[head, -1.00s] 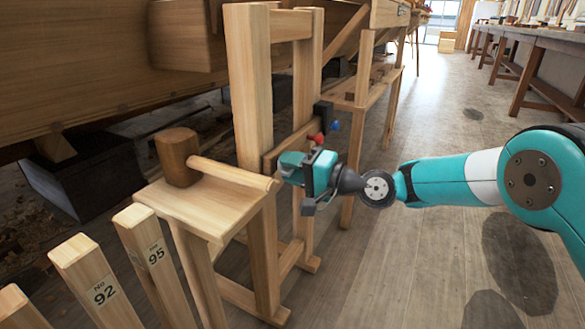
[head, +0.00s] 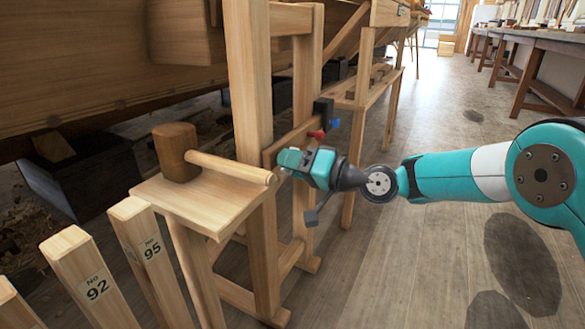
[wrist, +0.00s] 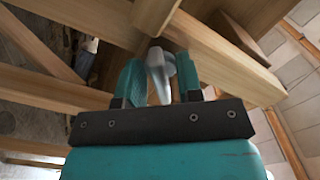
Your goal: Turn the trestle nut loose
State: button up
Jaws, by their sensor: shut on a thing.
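The trestle (head: 250,90) is a tall pale wooden frame beside the hull. My gripper (head: 283,162) is at its crosspiece, just past the end of a mallet handle. In the wrist view, the trestle nut (wrist: 158,70) is a grey, winged piece against the timber. The two teal fingers of my gripper (wrist: 159,82) stand on either side of it, shut on it. In the head view the nut is hidden by my gripper.
A wooden mallet (head: 177,153) lies on a small wooden stand (head: 195,200) left of my gripper. Numbered posts, 92 (head: 85,275) and 95 (head: 143,240), stand in front. A dark holder (head: 323,112) with red and blue pieces is above my gripper. The floor at right is clear.

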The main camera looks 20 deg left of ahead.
jog(key=shift+f+n+b, duration=0.1)
jog(key=shift+n+b, duration=0.7)
jog(key=shift+n, duration=0.8)
jog(key=o, duration=0.5)
jog(key=shift+o, duration=0.2)
jog(key=shift+d, duration=0.1)
jog(key=s+d+p, duration=0.1)
jog(key=d+p, duration=0.3)
jog(key=d, duration=1.3)
jog(key=shift+s+d, duration=0.15)
